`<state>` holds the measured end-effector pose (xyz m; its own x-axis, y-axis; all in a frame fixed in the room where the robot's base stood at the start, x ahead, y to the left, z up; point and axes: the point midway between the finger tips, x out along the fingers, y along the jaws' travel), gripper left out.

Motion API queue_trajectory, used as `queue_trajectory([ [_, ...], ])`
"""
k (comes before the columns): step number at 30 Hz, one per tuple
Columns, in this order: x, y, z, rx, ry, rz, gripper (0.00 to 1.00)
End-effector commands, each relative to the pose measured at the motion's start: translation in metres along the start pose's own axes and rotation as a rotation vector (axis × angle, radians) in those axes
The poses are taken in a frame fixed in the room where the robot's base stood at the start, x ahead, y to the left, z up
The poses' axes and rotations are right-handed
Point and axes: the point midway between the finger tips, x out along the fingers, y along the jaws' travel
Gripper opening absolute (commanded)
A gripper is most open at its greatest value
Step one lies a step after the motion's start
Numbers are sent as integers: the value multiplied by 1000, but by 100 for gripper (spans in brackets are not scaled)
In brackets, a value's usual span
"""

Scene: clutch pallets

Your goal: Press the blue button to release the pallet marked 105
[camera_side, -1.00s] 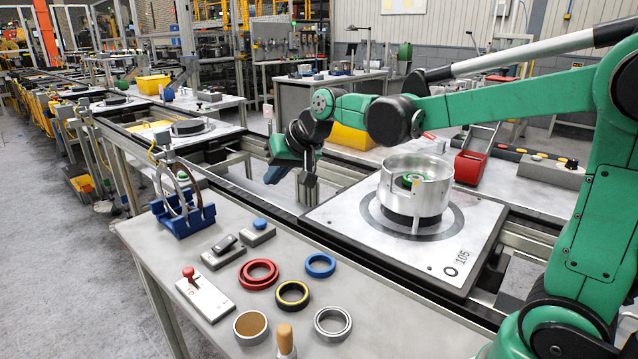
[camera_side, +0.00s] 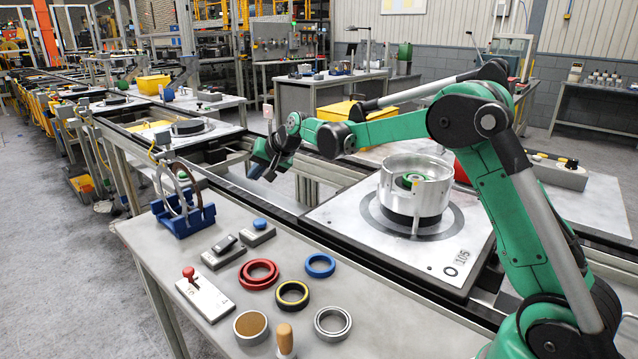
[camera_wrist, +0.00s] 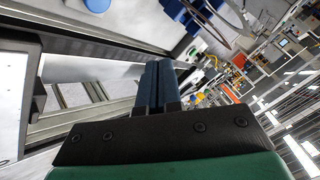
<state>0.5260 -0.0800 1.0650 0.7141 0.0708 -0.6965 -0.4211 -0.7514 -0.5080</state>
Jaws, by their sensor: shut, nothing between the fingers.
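The blue button (camera_side: 260,223) sits on a small grey box (camera_side: 257,235) near the back edge of the workbench. It also shows at the top of the wrist view (camera_wrist: 97,4), partly cut off. The pallet marked 105 (camera_side: 455,271) is a pale square plate on the conveyor, bearing a silver clutch housing (camera_side: 416,188). My gripper (camera_side: 262,173) hangs over the conveyor beyond the button, left of the pallet and apart from both. Its two blue fingers are together and empty in the wrist view (camera_wrist: 157,84).
A grey rocker switch box (camera_side: 224,251) and a red lever box (camera_side: 204,294) stand beside the button. A blue rack with rings (camera_side: 186,220) is to its left. Several loose rings, such as a red one (camera_side: 259,273), lie in front. The conveyor stretches away to the left.

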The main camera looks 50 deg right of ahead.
Motion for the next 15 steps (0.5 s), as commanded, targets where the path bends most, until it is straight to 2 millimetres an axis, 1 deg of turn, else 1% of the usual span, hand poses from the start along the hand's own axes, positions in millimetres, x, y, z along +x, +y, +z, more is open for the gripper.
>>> queue_trajectory([
  [5,5,4,4,-1,0,0,0],
  [15,37,26,27,-1,0,0,0],
])
